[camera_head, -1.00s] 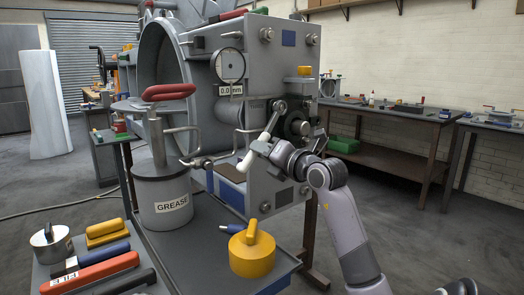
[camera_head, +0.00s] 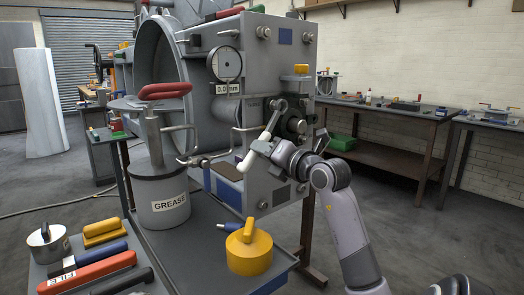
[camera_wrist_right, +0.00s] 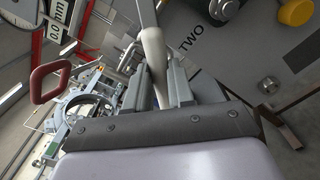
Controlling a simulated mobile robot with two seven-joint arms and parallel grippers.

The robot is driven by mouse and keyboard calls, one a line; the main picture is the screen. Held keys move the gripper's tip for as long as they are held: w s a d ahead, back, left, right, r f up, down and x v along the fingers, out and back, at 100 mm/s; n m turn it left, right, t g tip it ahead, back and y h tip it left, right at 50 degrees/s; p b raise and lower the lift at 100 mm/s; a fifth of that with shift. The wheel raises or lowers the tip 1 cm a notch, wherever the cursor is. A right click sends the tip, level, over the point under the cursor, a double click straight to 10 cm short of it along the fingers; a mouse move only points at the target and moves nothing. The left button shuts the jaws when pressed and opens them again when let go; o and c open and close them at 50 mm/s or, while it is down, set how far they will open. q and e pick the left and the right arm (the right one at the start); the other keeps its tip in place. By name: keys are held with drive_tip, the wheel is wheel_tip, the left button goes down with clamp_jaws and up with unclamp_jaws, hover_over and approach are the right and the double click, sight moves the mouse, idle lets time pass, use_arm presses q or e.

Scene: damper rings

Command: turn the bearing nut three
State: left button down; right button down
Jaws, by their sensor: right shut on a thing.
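A wrench with a cream handle (camera_head: 256,150) slants up to a grey head (camera_head: 278,106) on the right face of the grey housing. My right gripper (camera_head: 264,146) is shut on this handle, which also shows between the fingers in the right wrist view (camera_wrist_right: 153,50). A dark round part (camera_head: 297,125), seemingly a bearing nut, sits beside the wrench head, partly hidden by the wrench and my arm. I cannot tell how the head fits on it. The word TWO (camera_wrist_right: 192,38) is marked on the dark surface in the wrist view. My left gripper is not in view.
A dial gauge (camera_head: 227,64) is on the housing. A grease pot (camera_head: 165,205) and a yellow knobbed weight (camera_head: 249,252) stand on the cart below my right gripper, with a file (camera_head: 88,272) at left. Open floor lies to the right, before the workbench (camera_head: 390,125).

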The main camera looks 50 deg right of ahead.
drive_tip(key=shift+v, duration=1.2)
drive_tip(key=shift+r, duration=0.1)
drive_tip(key=s+a+r+m+p, duration=0.1)
drive_tip(key=a+r+m+p, duration=0.3)
drive_tip(key=r+m+p, duration=1.15)
drive_tip(key=shift+w+d+f+n+p, duration=0.25)
drive_tip(key=shift+w+f+n+p, duration=0.25)
drive_tip(key=shift+w+n+p, duration=0.15)
drive_tip(key=shift+w+d+f+n+p, duration=0.2)
drive_tip(key=shift+w+f+n+p, duration=0.35)
drive_tip(key=shift+w, duration=0.2)
drive_tip(key=shift+w+d+f+n+p, duration=0.25)
drive_tip(key=shift+w+f+n+p, duration=0.3)
drive_tip(key=shift+w+p, duration=0.15)
drive_tip(key=shift+x, duration=0.8)
drive_tip(key=shift+w, duration=0.35)
